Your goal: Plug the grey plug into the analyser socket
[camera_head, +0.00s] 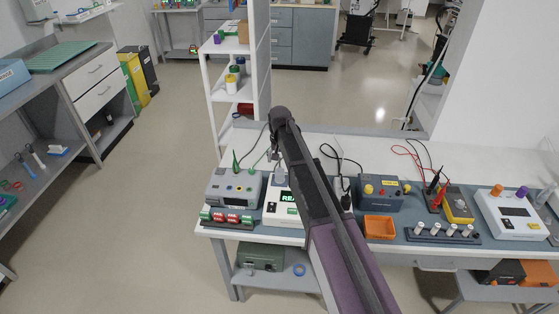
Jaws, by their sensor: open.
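My arm reaches across the bench, and my gripper (274,156) points down beyond its far end, small and partly hidden by the arm; it is open. Below it stands a white device with a green display reading "REA" (287,198), which looks like the analyser. My arm covers its right part, and I cannot make out its socket. A small grey piece (281,171) at the device's back edge, just under my gripper, may be the grey plug. I cannot tell whether it touches the gripper or the device.
A grey-blue device (233,188) with green-tipped leads stands left of the analyser, red clips (228,219) in front. Right of my arm are a blue device (379,192), an orange tray (379,227) and a yellow meter (457,205). A white shelf (228,47) stands behind the bench.

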